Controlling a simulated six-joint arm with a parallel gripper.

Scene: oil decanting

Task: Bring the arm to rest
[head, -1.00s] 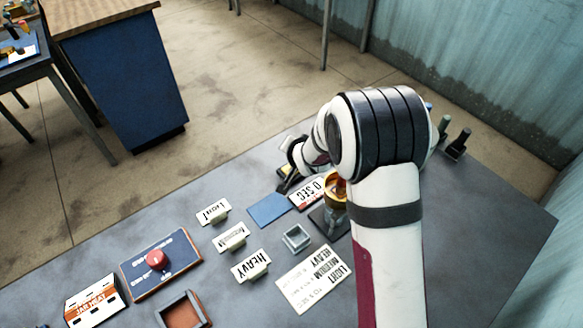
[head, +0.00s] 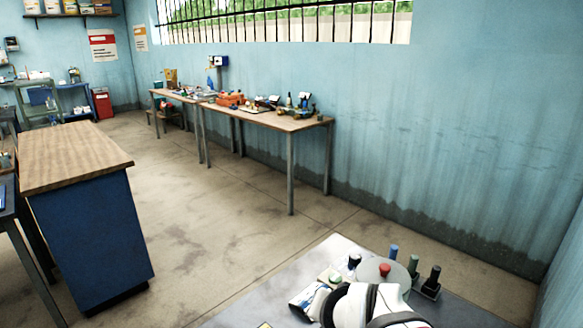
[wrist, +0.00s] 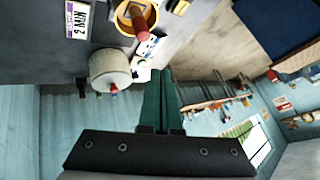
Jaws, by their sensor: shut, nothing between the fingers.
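My gripper (wrist: 160,98) shows in the wrist view as two dark green fingers pressed together, with nothing between them. It is clear of the things on the grey worktable (wrist: 55,60). In the head view only white and black links of my arm show, at the bottom edge, and the fingers are out of sight. In the wrist view a pale cylinder (wrist: 108,66) and a yellow round holder with a brown-red piece (wrist: 136,18) are left of and above the fingertips. A "2 MIN" card (wrist: 78,18) lies beside them.
In the head view, a round grey disc (head: 368,272) with a red-topped piece (head: 385,269) stands on the worktable by my arm. Blue (head: 393,252), green (head: 413,266) and black (head: 432,281) bottles stand around it. A blue cabinet (head: 90,245) and wall benches (head: 270,118) are farther off, across open floor.

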